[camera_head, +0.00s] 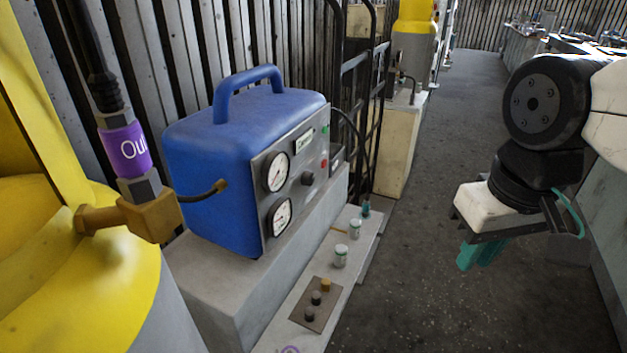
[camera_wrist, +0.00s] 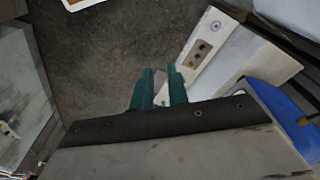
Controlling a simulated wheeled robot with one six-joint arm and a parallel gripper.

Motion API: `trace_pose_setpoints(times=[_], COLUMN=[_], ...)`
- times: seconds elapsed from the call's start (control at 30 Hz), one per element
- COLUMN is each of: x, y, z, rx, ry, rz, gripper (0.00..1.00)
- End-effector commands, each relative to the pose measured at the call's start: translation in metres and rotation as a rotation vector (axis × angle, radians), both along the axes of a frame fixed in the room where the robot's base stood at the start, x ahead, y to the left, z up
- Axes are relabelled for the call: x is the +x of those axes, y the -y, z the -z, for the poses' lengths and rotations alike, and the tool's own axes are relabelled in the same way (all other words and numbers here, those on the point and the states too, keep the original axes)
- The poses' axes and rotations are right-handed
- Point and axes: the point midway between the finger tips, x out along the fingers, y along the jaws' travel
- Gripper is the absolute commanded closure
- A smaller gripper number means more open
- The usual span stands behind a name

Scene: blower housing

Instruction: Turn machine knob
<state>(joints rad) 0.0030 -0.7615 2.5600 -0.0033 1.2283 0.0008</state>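The blue machine (camera_head: 220,150) has a top handle and a grey front panel (camera_head: 290,205). The panel carries two round gauges (camera_head: 277,172), a black knob (camera_head: 308,178), a green light and a red button. My gripper (camera_head: 468,262) hangs over the floor, well to the right of the machine and apart from it. Its teal fingers point down and hold nothing. The wrist view shows a gap between the fingertips (camera_wrist: 160,72). The blue machine shows only in part at the right edge of that view (camera_wrist: 290,108), and the knob cannot be made out there.
The machine stands on a grey block (camera_head: 240,290). A low ledge (camera_head: 362,245) in front bears small white jars (camera_head: 341,256) and a brown plate (camera_head: 316,304) with small knobs. A yellow tank (camera_head: 80,290) with a brass fitting (camera_head: 150,215) stands at left. The floor aisle (camera_head: 430,180) is clear.

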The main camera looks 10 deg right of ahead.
Motion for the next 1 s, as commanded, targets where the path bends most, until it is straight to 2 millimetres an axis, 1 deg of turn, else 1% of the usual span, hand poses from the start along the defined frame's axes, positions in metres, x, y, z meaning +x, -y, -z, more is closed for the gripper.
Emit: trace_pose_setpoints(times=[0.03,0.13,0.27,0.37,0.57,0.67,0.87,0.97,1.0], x=[0.001,0.004,0.013,0.023,0.045,0.06,0.097,0.121,0.131], y=[0.001,0.003,0.003,-0.005,-0.033,-0.049,-0.082,-0.096,-0.101], z=[0.001,0.009,0.025,0.04,0.065,0.076,0.096,0.105,0.109], rx=[0.0,0.001,0.015,0.078,0.264,0.373,0.605,0.728,0.779], ry=[-0.007,-0.048,-0.145,-0.234,-0.404,-0.486,-0.645,-0.719,-0.747], rz=[0.004,0.014,0.039,0.078,0.205,0.291,0.495,0.615,0.666], gripper=[0.69,0.42,0.41,0.41,0.41,0.41,0.41,0.41,0.41])
